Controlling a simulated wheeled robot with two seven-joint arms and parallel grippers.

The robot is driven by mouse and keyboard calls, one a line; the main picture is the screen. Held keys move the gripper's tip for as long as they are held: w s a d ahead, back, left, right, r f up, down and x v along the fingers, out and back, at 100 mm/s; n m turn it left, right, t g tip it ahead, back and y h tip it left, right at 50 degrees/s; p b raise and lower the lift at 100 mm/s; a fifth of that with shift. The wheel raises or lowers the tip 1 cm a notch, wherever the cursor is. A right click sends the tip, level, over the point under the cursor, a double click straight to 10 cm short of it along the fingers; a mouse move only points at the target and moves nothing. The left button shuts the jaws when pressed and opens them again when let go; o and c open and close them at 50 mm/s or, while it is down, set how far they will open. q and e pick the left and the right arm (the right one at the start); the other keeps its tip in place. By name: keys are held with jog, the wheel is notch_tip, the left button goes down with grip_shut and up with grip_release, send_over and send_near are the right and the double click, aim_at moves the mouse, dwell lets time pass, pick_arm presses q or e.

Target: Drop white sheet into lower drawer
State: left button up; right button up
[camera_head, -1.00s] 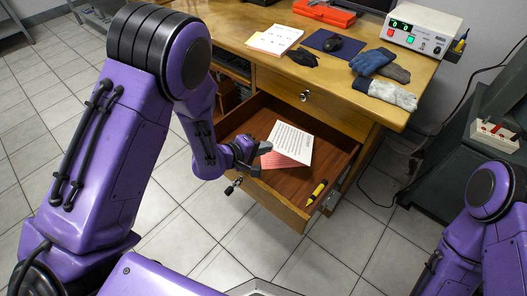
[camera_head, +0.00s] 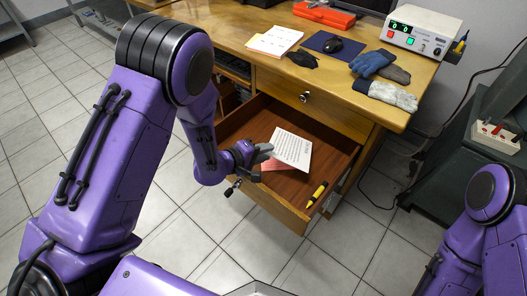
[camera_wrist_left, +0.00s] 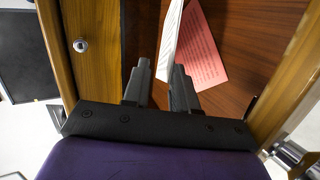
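The white sheet (camera_head: 292,149), printed with text, is in the open lower drawer (camera_head: 325,160), partly over a pink sheet (camera_head: 281,166). In the left wrist view the white sheet (camera_wrist_left: 171,38) shows nearly edge-on, its near end between my fingers. My left gripper (camera_head: 266,157) is low over the drawer at the sheet's near left edge. In the left wrist view its fingers (camera_wrist_left: 160,85) stand apart with a visible gap. I cannot tell whether the sheet touches a finger or lies fully flat. My right gripper is out of view.
A yellow-and-black marker (camera_head: 316,194) lies in the drawer's front right corner. The closed upper drawer (camera_head: 318,103) is just above.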

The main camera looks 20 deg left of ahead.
pick_arm(q)
jog(key=shift+s+f, duration=0.1)
jog(key=r+p+v, duration=0.1)
jog(key=p+v, duration=0.1)
jog(key=v, duration=1)
jog(key=shift+r, duration=0.1)
